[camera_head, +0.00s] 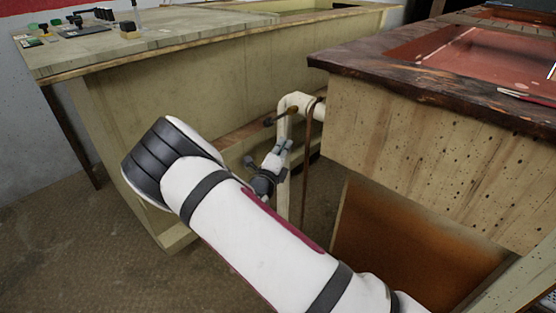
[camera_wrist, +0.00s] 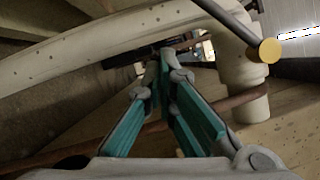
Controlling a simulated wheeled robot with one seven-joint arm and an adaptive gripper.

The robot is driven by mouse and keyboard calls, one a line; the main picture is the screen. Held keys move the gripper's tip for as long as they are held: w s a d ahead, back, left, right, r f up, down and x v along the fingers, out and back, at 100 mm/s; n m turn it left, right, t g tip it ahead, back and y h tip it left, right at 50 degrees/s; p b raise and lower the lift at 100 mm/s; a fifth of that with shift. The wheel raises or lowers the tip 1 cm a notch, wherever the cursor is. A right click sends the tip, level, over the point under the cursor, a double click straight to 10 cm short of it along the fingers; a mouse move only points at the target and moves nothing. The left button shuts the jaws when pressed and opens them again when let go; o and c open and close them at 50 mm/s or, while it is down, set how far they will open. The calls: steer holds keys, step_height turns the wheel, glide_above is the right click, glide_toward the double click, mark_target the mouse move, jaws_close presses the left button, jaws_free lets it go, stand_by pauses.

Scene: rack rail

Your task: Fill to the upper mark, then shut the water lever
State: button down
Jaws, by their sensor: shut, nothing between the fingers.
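A cream pipe (camera_head: 298,103) bends over beside the right-hand cabinet and runs down behind my gripper. A dark lever (camera_head: 270,121) with a rounded end sticks out left of the bend. In the wrist view a grey rod with a yellow end (camera_wrist: 269,50) crosses the pipe elbow (camera_wrist: 237,72); I take it for the lever. My gripper (camera_head: 285,149) is below the lever, close to the upright pipe; contact cannot be told. Its teal-padded fingers (camera_wrist: 158,62) meet at the tips with nothing between them. No water level or upper mark can be made out.
A dark-topped cabinet (camera_head: 430,150) with a reddish basin (camera_head: 480,55) stands at right. A red-handled tool (camera_head: 527,97) lies by the basin. A long bench (camera_head: 200,85) stands behind, with small items at left. A brown upright strip (camera_head: 307,165) is beside the pipe. Floor (camera_head: 75,255) at left is clear.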

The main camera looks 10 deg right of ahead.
mark_target(279, 117)
steer(key=w, duration=0.1)
steer(key=w+b, duration=0.1)
steer(key=w+a+r+b, duration=0.1)
steer(key=w, duration=0.1)
steer(key=shift+w+a+r, duration=0.3)
steer(key=shift+w+a+r+m+p, duration=0.3)
steer(key=shift+w+a+m+p, duration=0.15)
steer(key=shift+w+m+p, duration=0.1)
